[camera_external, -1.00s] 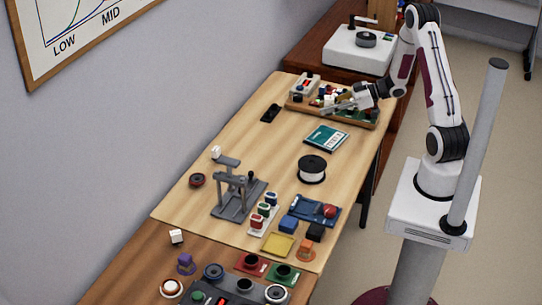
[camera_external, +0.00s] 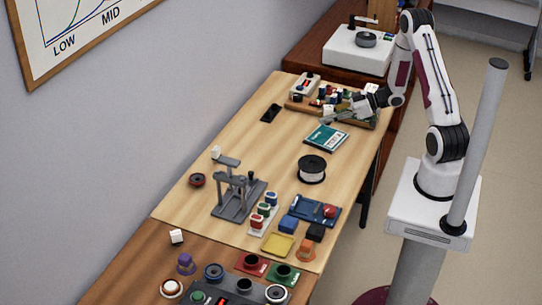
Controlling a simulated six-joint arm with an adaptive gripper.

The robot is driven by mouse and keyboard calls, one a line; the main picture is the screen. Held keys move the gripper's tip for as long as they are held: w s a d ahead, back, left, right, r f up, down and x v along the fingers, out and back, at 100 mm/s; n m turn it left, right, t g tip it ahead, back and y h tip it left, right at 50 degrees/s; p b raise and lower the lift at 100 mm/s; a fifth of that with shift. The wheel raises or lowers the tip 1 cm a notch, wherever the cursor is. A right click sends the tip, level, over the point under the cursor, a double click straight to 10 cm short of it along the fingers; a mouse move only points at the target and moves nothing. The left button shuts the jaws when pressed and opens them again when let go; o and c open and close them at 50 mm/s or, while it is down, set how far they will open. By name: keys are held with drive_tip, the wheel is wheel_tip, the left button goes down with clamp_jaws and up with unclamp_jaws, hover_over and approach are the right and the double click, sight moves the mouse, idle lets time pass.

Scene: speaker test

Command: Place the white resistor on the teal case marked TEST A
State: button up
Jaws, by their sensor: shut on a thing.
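My gripper (camera_external: 327,117) is just beyond the teal case, low over the table, and shut on the white resistor (camera_external: 328,109). The resistor shows as a small white block at the fingertips; the fingers' contact with it is too small to see clearly. The teal case (camera_external: 324,139) lies flat on the light wooden table, with white lettering too small to read. The gripper and resistor appear above the case's far edge, apart from its top.
A wooden tray (camera_external: 298,107) with several small coloured parts stands behind the gripper. A white spool (camera_external: 312,167) stands in front of the case. A black item (camera_external: 271,113) lies to the left.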

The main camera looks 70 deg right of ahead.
sight(325, 137)
drive_tip(key=shift+f, duration=0.9)
drive_tip(key=shift+f, duration=2.05)
drive_tip(key=shift+f, duration=0.15)
drive_tip(key=o, duration=1.2)
drive_tip(key=shift+c, duration=0.2)
drive_tip(key=shift+v, duration=6.05)
